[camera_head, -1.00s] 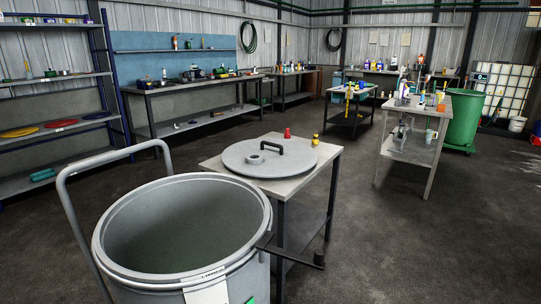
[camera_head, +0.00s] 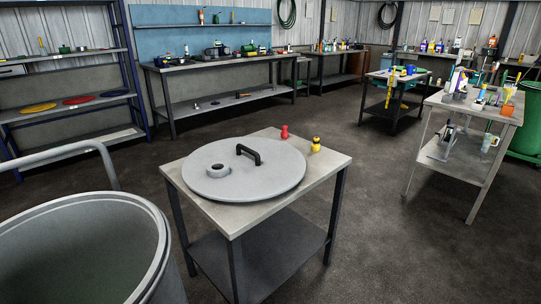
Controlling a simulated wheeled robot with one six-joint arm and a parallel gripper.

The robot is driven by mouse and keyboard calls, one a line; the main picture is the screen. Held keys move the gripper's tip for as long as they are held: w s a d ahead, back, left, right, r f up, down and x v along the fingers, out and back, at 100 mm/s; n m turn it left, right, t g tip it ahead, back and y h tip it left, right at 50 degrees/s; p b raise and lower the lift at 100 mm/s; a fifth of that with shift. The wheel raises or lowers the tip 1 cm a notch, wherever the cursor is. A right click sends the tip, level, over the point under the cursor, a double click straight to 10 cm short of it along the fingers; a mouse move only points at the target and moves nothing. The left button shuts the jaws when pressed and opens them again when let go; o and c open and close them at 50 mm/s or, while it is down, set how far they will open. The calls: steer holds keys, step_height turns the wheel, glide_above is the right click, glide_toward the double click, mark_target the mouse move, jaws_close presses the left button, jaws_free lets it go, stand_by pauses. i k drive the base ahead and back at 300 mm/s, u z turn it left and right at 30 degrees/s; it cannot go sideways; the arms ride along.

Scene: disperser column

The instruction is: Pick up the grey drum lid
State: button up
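The grey drum lid (camera_head: 265,183) lies flat on a small table (camera_head: 236,221) in the middle of the view. It is a round grey disc with a black arched handle (camera_head: 249,154) near its far side and a short round collar (camera_head: 219,170) at its left. My gripper is not in view, and nothing touches the handle. The open grey drum (camera_head: 150,225) stands at the lower left, partly cut off by the frame edge.
A red item (camera_head: 284,132) and a yellow item (camera_head: 316,145) stand beside the lid at the table's back. A grey rail (camera_head: 70,152) rises behind the drum. A cluttered bench (camera_head: 478,113) stands at right. The dark floor between is open.

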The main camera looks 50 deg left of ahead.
mark_target(239, 170)
steer(key=i, duration=1.25)
steer(key=u, duration=2.25)
steer(key=i, duration=1.65)
